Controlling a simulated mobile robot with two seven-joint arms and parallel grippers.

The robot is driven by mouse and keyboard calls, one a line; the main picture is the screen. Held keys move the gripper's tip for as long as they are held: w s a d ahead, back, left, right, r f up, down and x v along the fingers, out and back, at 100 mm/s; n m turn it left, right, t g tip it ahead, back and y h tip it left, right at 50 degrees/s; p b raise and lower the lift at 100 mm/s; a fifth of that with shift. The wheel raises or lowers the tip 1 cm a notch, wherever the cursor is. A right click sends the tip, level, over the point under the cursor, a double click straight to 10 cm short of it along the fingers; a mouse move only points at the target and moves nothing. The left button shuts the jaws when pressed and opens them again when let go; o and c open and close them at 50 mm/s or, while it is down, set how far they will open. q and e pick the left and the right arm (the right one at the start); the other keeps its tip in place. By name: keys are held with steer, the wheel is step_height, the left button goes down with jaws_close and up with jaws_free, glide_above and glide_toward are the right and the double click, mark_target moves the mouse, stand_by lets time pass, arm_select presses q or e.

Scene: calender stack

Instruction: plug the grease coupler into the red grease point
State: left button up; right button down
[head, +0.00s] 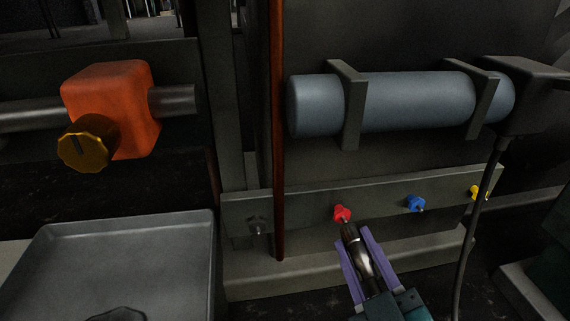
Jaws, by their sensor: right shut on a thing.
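The red grease point (342,212) sticks out from a grey metal bar (300,205) in the lower middle of the head view. My right gripper (353,238) has purple fingers and is shut around the grease coupler (361,258), a metal piece with a dark tip. The coupler points up and slightly left. Its tip is at the lower edge of the red grease point in the picture. I cannot tell whether the two touch or whether the coupler is on the point. My left gripper is not in view.
Blue (415,203) and yellow (476,191) grease points sit further right on the bar. A grey cylinder (410,101) is bracketed above; a black hose (475,220) hangs at right. A reddish upright rod (278,150), an orange block (112,105) and a grey tray (130,245) are left.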

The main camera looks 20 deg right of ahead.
steer(key=shift+r, duration=0.1)
stand_by(0.5)
steer(key=shift+x, duration=0.85)
steer(key=shift+w, duration=0.35)
steer(key=c, duration=0.9)
jaws_free()
steer(key=o, duration=0.3)
steer(key=shift+w+d, duration=0.1)
steer(key=shift+w, duration=0.15)
steer(key=shift+o, duration=0.6)
steer(key=shift+s, duration=0.15)
